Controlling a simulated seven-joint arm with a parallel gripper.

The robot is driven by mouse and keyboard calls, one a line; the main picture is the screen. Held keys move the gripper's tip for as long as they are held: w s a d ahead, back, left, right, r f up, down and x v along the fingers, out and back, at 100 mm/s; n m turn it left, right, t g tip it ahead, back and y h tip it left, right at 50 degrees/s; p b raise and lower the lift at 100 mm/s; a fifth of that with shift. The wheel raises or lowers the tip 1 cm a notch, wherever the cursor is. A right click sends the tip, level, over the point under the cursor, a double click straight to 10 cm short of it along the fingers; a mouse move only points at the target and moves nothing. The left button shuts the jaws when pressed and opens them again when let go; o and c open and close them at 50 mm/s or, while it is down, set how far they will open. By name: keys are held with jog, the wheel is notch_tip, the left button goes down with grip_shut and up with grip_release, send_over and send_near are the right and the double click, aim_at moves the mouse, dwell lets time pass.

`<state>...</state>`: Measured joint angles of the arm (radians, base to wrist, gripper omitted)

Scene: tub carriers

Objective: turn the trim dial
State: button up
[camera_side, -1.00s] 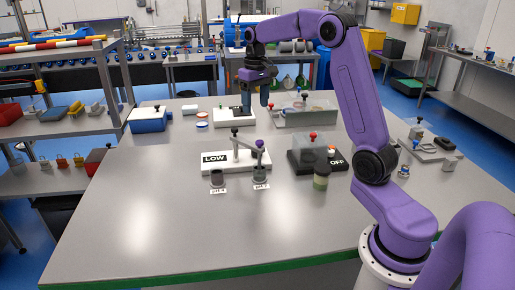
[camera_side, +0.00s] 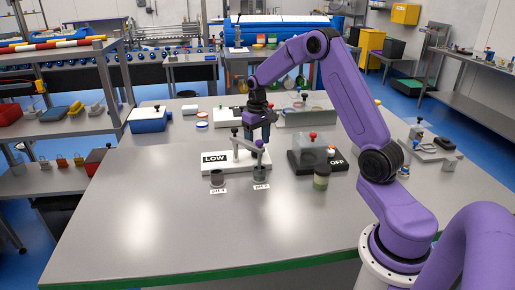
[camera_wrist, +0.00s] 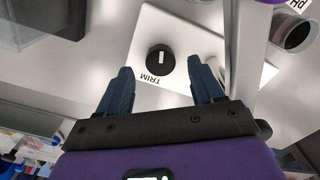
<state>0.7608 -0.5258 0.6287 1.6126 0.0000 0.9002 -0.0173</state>
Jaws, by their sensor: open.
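The trim dial (camera_wrist: 160,61) is a round black knob with a white pointer mark, on a white plate (camera_wrist: 190,42) lettered TRIM, in the wrist view. My gripper (camera_wrist: 160,75) is open and empty. Its two dark blue fingers lie on either side of the dial in the picture, with a gap to each side. Whether the fingertips are down at the dial's height is unclear. In the side view my gripper (camera_side: 260,133) is above the back of the white LOW unit (camera_side: 214,158), and I cannot make out the dial there.
A grey post with an arm (camera_side: 246,144) stands close to my gripper; it also shows right of the fingers in the wrist view (camera_wrist: 245,45). A dark OFF unit (camera_side: 305,160) is to the right. The front table is clear.

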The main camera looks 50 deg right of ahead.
jog(key=shift+f, duration=1.7)
jog(key=c, duration=1.1)
jog(key=shift+o, duration=0.2)
jog(key=shift+n, duration=0.3)
jog(key=n, duration=0.3)
jog(key=shift+d+n, duration=0.1)
jog(key=shift+n, duration=1.7)
